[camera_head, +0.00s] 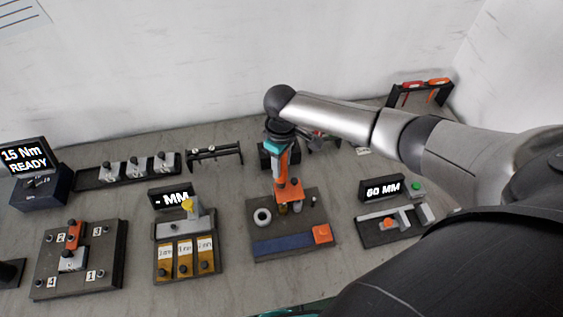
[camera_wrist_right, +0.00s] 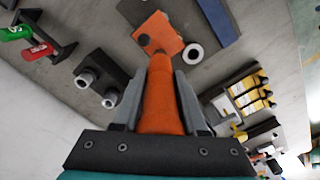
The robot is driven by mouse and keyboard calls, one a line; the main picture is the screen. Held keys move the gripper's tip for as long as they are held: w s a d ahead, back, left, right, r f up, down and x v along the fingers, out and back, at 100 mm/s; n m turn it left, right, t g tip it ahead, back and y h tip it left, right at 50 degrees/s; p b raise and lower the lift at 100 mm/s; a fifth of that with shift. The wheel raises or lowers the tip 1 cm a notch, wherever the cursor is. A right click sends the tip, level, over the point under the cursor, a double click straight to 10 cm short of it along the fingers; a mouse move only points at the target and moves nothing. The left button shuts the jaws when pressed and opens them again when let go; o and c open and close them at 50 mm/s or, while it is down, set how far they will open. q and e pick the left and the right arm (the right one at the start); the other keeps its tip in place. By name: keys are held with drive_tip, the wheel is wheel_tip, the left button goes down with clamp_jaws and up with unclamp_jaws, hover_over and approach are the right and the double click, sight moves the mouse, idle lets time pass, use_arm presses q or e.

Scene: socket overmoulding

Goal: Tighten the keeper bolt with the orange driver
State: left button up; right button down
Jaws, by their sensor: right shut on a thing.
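My right gripper (camera_head: 280,160) hangs over the middle board and is shut on the orange driver (camera_head: 282,168). In the right wrist view the driver (camera_wrist_right: 161,105) lies between the two grey fingers of the gripper (camera_wrist_right: 160,82) and points away from the camera. The orange keeper plate (camera_head: 291,190) is just below it on the board. My left gripper is out of view.
The dark board (camera_head: 258,219) also carries a white ring (camera_head: 262,217), a blue strip (camera_head: 284,244) and an orange block (camera_head: 322,234). A gauge station stands left and a "60 MM" station (camera_head: 384,187) right. A driver rack (camera_head: 421,95) stands at the back right.

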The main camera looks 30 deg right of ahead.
drive_tip(key=shift+f, duration=0.45)
idle(0.3)
drive_tip(key=shift+s+a+f, duration=0.1)
drive_tip(key=shift+s+f, duration=0.1)
drive_tip(key=shift+f, duration=0.05)
idle(1.2)
drive_tip(key=shift+r, duration=0.1)
drive_tip(key=shift+w+r, duration=0.1)
drive_tip(key=shift+r, duration=0.3)
drive_tip(key=shift+w+r+p, duration=0.1)
drive_tip(key=shift+r+p, duration=0.55)
drive_tip(key=shift+r, duration=1.55)
